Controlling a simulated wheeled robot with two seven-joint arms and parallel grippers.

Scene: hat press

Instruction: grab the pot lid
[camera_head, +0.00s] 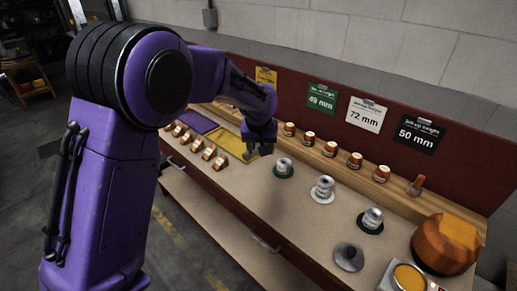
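A grey round lid (348,257) with a small knob lies on the workbench near its front edge, at the lower right. I take it for the pot lid. My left gripper (258,152) hangs over the far left part of the bench, well away from the lid. Its two small fingers point down and look apart, with nothing seen between them. It is near a yellow mat and a silver canister on a dark green disc (284,169). My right gripper is not in view.
Silver canisters stand on a white disc (322,191) and a black disc (370,220). An orange faceted block (444,243) and a yellow-filled round dish (409,278) are right of the lid. Several small orange-brown jars line the back ledge. The bench around the lid's left is clear.

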